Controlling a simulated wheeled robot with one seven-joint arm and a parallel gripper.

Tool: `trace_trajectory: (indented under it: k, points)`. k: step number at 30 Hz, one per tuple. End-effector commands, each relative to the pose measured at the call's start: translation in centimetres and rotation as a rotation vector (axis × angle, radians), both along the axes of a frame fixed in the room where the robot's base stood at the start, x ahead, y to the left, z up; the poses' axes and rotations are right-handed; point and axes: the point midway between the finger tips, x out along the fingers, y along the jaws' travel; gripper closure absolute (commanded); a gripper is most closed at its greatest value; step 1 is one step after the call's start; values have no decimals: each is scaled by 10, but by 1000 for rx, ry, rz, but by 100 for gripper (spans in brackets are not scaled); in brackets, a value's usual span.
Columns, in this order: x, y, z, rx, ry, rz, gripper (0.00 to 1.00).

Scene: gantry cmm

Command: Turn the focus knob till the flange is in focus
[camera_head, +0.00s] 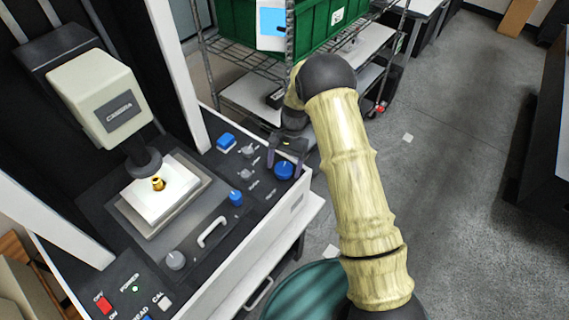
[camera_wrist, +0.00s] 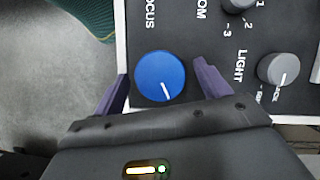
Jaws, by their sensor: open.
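The focus knob (camera_wrist: 160,76) is a round blue dial with a white pointer line, beside the printed word FOCUS in the wrist view. In the head view the knob (camera_head: 284,170) sits near the right corner of the machine's panel. My gripper (camera_wrist: 160,88) is open, with one purple finger on each side of the knob and a visible gap to each. In the head view my gripper (camera_head: 288,150) is over that corner. The flange (camera_head: 158,183) is a small brass-coloured part on the white stage plate (camera_head: 165,205) under the camera head (camera_head: 102,98).
A grey LIGHT knob (camera_wrist: 278,68) and a grey ZOOM knob (camera_wrist: 238,4) are near the focus knob. Blue controls (camera_head: 226,141) and a white handle (camera_head: 212,231) are on the panel. A wire shelf with a green bin (camera_head: 240,20) stands behind. Open floor lies right.

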Motion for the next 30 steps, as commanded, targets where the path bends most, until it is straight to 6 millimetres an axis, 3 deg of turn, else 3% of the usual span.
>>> trace_trajectory:
  k: [1,7,8,14,24,30]
  points:
    - [0,0,0,0,0,1,29]
    - [0,1,0,0,0,1,68]
    - [0,1,0,0,0,1,69]
    - [1,1,-1,0,-1,48,69]
    - [1,3,-1,-1,-2,399,69]
    - [1,3,1,-1,-2,447,69]
